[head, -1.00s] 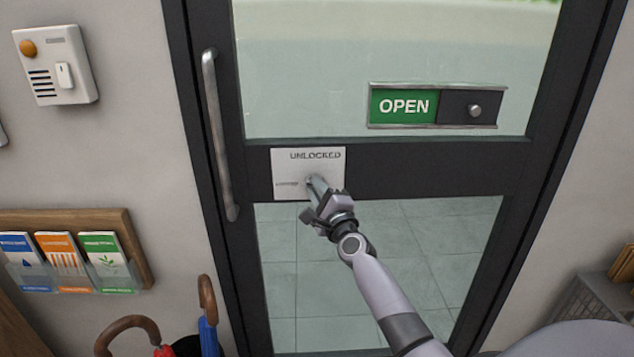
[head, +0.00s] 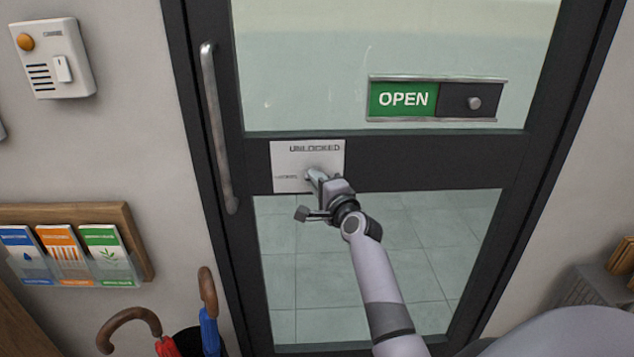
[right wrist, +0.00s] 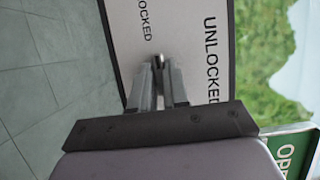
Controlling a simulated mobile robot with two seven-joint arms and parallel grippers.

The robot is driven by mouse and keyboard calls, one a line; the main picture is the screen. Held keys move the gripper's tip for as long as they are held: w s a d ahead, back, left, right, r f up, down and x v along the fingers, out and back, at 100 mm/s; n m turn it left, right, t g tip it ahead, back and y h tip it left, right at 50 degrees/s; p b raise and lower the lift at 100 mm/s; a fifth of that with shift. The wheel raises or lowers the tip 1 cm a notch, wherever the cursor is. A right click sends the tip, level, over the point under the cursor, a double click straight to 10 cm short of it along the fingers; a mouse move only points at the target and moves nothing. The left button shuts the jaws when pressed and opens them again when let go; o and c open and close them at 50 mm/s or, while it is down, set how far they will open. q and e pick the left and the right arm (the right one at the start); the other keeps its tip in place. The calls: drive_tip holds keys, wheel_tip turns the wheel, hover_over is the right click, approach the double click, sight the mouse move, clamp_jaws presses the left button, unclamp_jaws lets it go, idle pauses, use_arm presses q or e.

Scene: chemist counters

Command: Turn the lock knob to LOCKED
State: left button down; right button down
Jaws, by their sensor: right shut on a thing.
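The white lock plate (head: 283,160) is on the door's dark middle rail. It reads UNLOCKED at the top and has a smaller label at its left, which reads LOCKED in the right wrist view. My right gripper (head: 314,177) is at the plate, shut on the lock knob (right wrist: 158,62). Only a small bit of the knob shows between the fingertips (right wrist: 160,70), so I cannot tell which way it points. My left gripper is not in view.
A vertical door handle (head: 216,130) is left of the plate. A sliding OPEN sign (head: 404,99) is up to the right. A leaflet rack (head: 135,243) and umbrellas (head: 208,325) are at lower left. A wall intercom (head: 53,58) is at upper left.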

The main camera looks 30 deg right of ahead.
drive_tip(key=c, duration=1.1)
unclamp_jaws()
drive_tip(key=s, duration=0.4)
drive_tip(key=s+a, duration=0.1)
drive_tip(key=s, duration=0.2)
